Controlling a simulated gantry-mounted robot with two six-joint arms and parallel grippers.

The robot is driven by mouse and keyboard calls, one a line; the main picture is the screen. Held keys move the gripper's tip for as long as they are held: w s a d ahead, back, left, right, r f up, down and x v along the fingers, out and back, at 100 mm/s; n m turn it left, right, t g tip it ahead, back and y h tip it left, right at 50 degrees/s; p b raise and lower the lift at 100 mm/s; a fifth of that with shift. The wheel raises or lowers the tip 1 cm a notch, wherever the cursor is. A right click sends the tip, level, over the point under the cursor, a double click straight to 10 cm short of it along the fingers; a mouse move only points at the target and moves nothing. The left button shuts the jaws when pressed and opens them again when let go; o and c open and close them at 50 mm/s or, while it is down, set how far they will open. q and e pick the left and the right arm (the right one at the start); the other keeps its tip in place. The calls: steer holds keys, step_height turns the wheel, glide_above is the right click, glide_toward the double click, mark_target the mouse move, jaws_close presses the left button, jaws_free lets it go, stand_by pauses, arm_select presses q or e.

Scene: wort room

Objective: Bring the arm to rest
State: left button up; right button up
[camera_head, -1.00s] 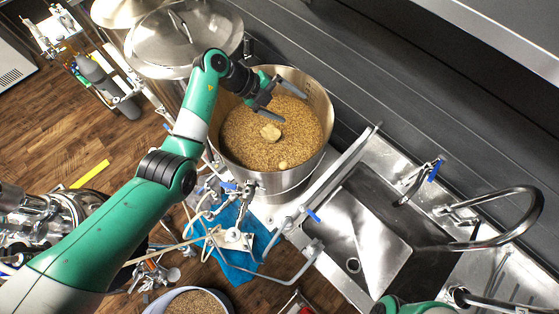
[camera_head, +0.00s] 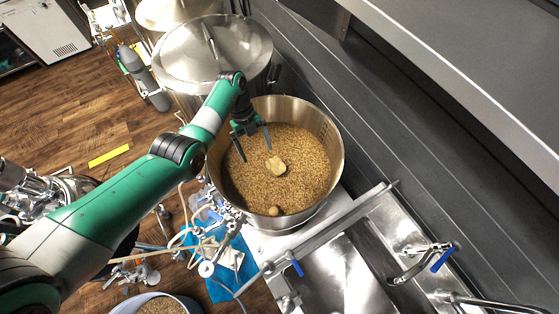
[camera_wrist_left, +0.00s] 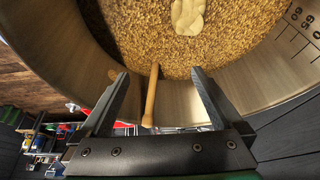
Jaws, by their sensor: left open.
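My left gripper (camera_head: 254,153) is open and empty, its two dark fingers pointing down over the left part of a large steel pot (camera_head: 330,143) full of grain (camera_head: 300,160). In the left wrist view the open fingers (camera_wrist_left: 160,73) show at the pot's wall (camera_wrist_left: 60,35), with nothing between them held. A pale lump (camera_head: 276,166) lies on the grain, apart from the fingers; it also shows in the wrist view (camera_wrist_left: 187,15). A wooden stick (camera_wrist_left: 151,95) stands by the wall, seen between the fingers. My right gripper is out of view.
A lidded steel pot (camera_head: 215,55) stands behind my left gripper. A steel sink (camera_head: 350,275) with rails and a blue-handled tap (camera_head: 445,257) is at lower right. Hoses and fittings lie on a blue cloth (camera_head: 225,285). A tub of grain (camera_head: 160,305) is at the bottom edge.

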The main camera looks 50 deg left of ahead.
arm_select(q)
steer(key=b+x, duration=0.4)
steer(key=x, duration=0.4)
steer(key=shift+d+f, duration=0.2)
steer(key=shift+f, duration=0.1)
steer(key=s+p+v, duration=0.1)
steer(key=p+v, duration=0.4)
steer(key=v, duration=0.5)
steer(key=shift+w, duration=0.5)
steer(key=shift+a, duration=0.1)
